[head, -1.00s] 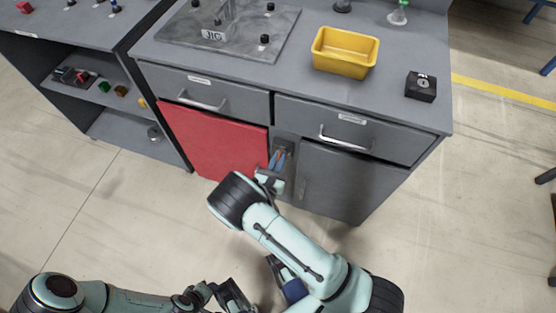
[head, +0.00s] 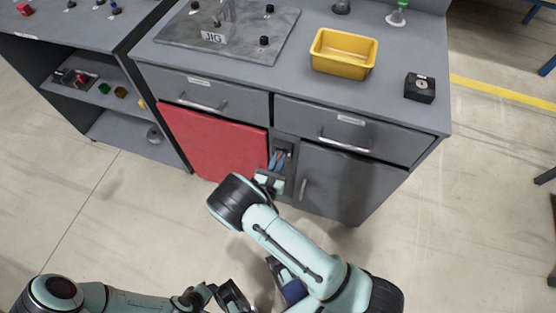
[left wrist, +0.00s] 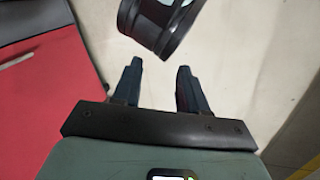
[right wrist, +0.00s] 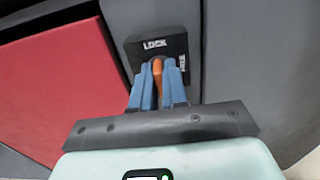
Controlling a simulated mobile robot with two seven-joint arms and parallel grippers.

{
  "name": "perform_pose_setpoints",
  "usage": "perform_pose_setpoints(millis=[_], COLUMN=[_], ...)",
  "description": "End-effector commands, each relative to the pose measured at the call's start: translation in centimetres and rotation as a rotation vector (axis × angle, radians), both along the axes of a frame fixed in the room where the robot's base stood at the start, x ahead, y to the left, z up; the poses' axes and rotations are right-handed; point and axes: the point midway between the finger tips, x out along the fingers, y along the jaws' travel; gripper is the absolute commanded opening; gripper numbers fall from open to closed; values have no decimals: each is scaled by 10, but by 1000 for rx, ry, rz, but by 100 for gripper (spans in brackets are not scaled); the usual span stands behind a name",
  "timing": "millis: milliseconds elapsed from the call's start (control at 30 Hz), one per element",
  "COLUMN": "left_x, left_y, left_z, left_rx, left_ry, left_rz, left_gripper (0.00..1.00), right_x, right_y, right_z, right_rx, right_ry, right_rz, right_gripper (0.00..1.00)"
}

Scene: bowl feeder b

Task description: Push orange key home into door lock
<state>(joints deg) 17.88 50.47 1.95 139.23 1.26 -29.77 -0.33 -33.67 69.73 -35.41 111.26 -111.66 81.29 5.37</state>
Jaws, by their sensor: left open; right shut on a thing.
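In the right wrist view, my right gripper (right wrist: 160,88) is shut on the orange key (right wrist: 157,67). The key's front end meets the face of the black door lock (right wrist: 160,46), marked "LOCK" and "FREE"; how deep it sits is hidden. In the head view, the right gripper (head: 278,160) is at the narrow panel between the red door (head: 212,142) and the grey door (head: 345,180). My left gripper (left wrist: 160,75) is open and empty, low in front of the cabinet; it shows in the head view (head: 232,298).
The cabinet top (head: 290,88) holds a yellow bin (head: 343,54), a JIG plate (head: 270,40) and a small black box (head: 420,87). Drawers with bar handles (head: 345,142) are above the doors. My right forearm passes close to the left gripper.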

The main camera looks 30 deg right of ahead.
Motion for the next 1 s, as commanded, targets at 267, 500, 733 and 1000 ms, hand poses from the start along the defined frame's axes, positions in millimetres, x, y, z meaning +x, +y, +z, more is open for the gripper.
perform_pose_setpoints(millis=[267, 500, 733, 1000], left_x=[0, 0, 0, -24], left_y=[0, 0, 0, -11], left_z=[0, 0, 0, 0], left_rx=[0, 0, 0, -29], left_ry=[0, 0, 0, 69], left_rz=[0, 0, 0, -27], left_gripper=[43, 43, 43, 43], right_x=[0, 0, 0, 0], right_y=[-1, -1, 0, 0], right_z=[0, 0, 0, 0], right_rx=[0, 0, 0, 0], right_ry=[0, 0, 0, 0], right_rz=[-2, -2, -1, -1], right_gripper=[0, 43, 43, 43])
